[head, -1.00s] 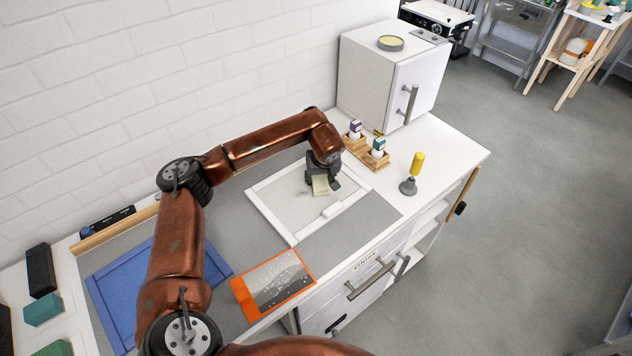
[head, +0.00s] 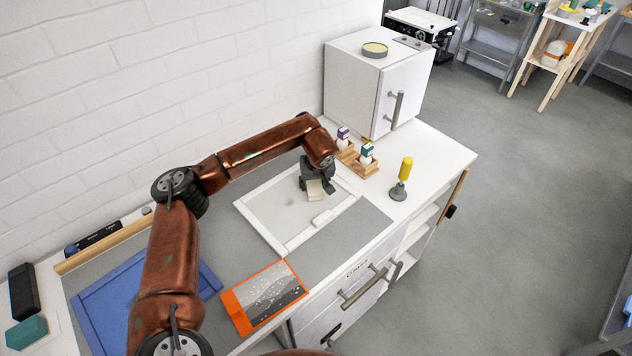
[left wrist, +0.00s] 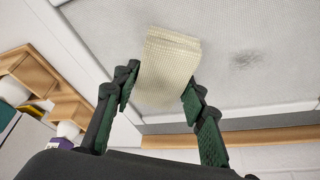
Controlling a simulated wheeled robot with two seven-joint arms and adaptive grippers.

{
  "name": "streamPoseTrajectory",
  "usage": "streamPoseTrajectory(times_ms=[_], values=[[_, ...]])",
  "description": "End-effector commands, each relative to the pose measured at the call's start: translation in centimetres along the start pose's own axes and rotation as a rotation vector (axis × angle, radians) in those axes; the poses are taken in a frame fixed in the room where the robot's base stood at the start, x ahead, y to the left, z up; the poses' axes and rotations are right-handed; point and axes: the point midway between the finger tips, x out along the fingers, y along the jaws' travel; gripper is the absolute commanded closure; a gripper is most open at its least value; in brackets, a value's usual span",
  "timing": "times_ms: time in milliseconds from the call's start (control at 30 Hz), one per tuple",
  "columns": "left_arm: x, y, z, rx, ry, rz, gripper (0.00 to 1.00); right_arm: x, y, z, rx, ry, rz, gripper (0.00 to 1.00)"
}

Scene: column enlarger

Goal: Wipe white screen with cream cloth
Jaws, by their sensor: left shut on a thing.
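The white-framed screen (head: 262,236) lies flat on the worktop, with a pale grey panel inside its frame. My left gripper (head: 318,188) is over the right part of this panel and is shut on the folded cream cloth (head: 315,191). In the left wrist view the cloth (left wrist: 168,62) sits between the two fingers (left wrist: 160,92) and is at or just above the panel; contact is hard to tell. A dark grey smudge (left wrist: 245,60) shows on the panel beside the cloth, and a faint mark (head: 292,202) shows in the head view. My right gripper is not in view.
Wooden holders with small bottles (head: 361,159) and a yellow-handled tool (head: 403,178) stand right of the screen. A white cabinet (head: 355,90) stands behind. An orange-edged print (head: 263,297) and a blue frame (head: 205,283) lie in front and to the left.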

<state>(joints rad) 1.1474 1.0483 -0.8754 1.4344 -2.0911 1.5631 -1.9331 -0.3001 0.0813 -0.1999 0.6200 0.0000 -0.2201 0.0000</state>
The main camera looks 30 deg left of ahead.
Motion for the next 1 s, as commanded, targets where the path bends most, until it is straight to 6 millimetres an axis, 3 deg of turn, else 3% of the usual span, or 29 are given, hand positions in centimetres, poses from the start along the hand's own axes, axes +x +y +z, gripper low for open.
streamPoseTrajectory(times_ms=[400,1000], values=[[-0.8,-3.1,1.8,0.002,-0.002,-0.004,0.80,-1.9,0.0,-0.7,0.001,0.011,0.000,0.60],[-1.1,-4.3,2.5,0.002,-0.002,-0.004,0.80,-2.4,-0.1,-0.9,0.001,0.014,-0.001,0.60]])
